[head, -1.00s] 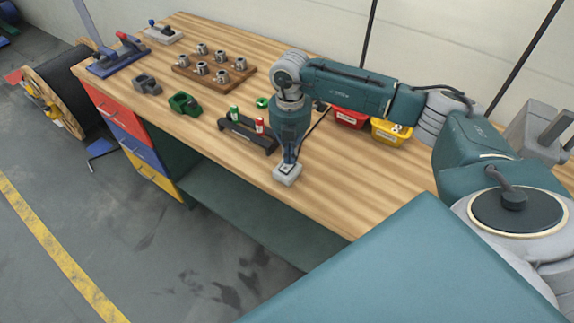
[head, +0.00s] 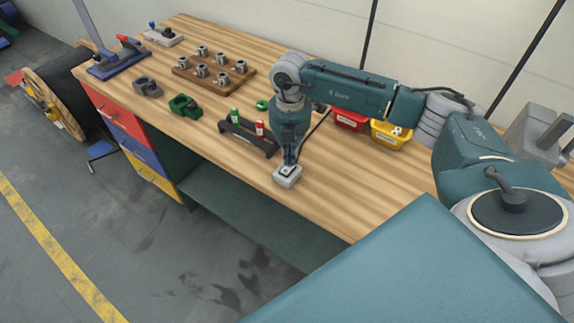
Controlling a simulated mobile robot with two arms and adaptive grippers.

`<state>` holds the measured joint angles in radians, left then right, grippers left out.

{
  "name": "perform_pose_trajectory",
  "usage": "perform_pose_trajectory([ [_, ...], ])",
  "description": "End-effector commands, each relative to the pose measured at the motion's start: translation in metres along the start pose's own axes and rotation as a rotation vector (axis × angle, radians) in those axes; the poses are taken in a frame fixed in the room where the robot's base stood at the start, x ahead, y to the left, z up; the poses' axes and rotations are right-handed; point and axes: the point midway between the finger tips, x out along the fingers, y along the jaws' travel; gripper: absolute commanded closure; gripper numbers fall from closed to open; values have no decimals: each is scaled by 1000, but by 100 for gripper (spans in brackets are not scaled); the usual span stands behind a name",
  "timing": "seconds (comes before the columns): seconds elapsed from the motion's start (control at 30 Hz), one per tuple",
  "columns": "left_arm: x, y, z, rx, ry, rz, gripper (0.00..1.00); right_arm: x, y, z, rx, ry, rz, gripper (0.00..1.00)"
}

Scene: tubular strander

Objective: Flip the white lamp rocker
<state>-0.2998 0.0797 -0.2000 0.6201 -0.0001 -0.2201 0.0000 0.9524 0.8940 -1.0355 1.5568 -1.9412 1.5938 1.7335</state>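A small light grey box (head: 287,181), apparently the one with the lamp rocker, sits near the front edge of the wooden workbench (head: 330,200). My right gripper (head: 288,167) points straight down onto the top of this box. Its fingers look close together, and they seem to touch or nearly touch the box top. The rocker itself is too small and too covered by the fingertips to make out. I cannot tell which way it is tipped. My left gripper is not in view.
A dark rack (head: 246,137) with a green and a red cylinder stands just left of my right gripper. A red bin (head: 350,120) and a yellow bin (head: 389,136) stand behind my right arm. A wooden board (head: 212,71) with several metal cups lies farther left.

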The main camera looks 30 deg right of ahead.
Motion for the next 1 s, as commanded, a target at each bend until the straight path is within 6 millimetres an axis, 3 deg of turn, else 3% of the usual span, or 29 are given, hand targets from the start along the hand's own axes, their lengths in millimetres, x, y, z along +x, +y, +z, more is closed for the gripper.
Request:
perform_pose_trajectory([
  [0.6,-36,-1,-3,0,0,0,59,-54,0,1,1,-1,2,100],
  [1.0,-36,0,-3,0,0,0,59,-55,0,1,1,-1,1,100],
])
